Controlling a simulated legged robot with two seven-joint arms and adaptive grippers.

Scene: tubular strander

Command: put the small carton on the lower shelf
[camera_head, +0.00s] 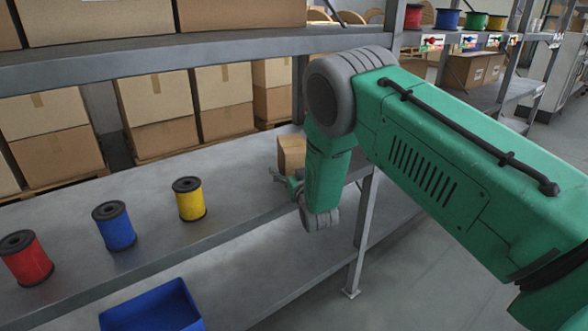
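A small brown carton (291,151) stands on the grey shelf board that holds the spools, near its right end. My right arm hides its right part. My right gripper (283,183) is small in view, low in front of the carton, by the shelf's front edge. Its fingers point left; the wrist hides part of them, and whether they are open or touch the carton is unclear. The lower shelf (270,278) shows beneath this board, with bare grey surface. My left gripper is not in view.
Red (25,258), blue (114,226) and yellow (189,199) spools stand left on the upper board. A blue bin (155,308) sits on the lower shelf. A shelf post (364,235) stands right of the gripper. A beam (150,57) crosses above.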

